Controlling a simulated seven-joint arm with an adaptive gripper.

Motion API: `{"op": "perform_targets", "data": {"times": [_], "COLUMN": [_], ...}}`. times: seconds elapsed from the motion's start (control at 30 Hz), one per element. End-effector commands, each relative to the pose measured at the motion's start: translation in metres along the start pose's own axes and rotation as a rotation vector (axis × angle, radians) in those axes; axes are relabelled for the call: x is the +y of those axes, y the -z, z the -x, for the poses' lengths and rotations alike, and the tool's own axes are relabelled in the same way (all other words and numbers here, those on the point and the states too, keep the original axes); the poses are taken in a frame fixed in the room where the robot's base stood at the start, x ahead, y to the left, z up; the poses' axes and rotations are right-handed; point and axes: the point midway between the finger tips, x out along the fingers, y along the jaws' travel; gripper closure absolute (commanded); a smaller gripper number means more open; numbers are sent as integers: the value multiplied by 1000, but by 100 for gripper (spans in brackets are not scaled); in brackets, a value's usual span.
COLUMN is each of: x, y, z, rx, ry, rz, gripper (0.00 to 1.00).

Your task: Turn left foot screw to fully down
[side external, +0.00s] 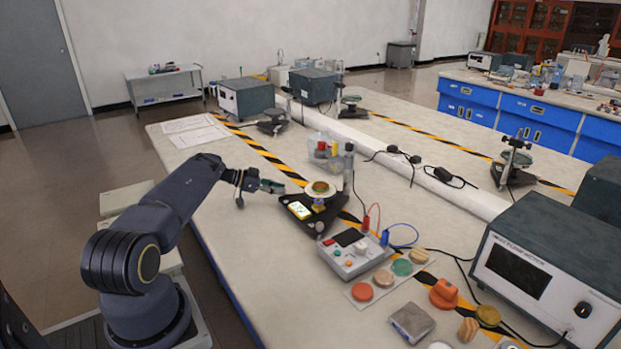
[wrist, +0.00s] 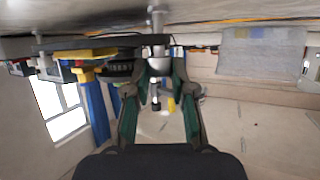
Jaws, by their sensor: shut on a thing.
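The instrument stands on the bench in the side external view, with a black base (side external: 325,221), a lit yellowish display (side external: 299,210) and a pale round platform on top. My gripper (side external: 279,188) reaches in level at its left end. In the wrist view my gripper (wrist: 160,68) has its two green-lined fingers closed in on a silvery foot screw (wrist: 157,52) with a narrow stem. The fingertips touch its sides. The dark base (wrist: 90,42) shows beside it, at left. In the side external view the gripped screw is hidden. Another small foot (side external: 320,228) shows at the base's front.
A control box (side external: 352,254) with red and blue leads stands in front of the instrument. Several coloured discs lie nearby, and a clear bin (side external: 324,152) stands behind. A large metered unit (side external: 540,275) is at right. The bench left of the instrument is clear.

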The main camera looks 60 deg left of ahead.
Motion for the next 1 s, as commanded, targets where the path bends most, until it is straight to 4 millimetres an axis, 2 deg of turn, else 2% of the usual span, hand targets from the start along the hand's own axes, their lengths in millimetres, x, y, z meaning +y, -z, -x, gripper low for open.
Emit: {"op": "perform_targets", "data": {"times": [0.6, 0.63, 0.87, 1.0], "x": [0, 0, 0, 0], "y": [-1, -1, 0, 0], "z": [0, 0, 0, 0], "rx": [0, 0, 0, 0], "ry": [-27, -27, -26, -26], "rz": [-9, -9, -10, -10], "gripper": [100, 74, 50, 50]}}
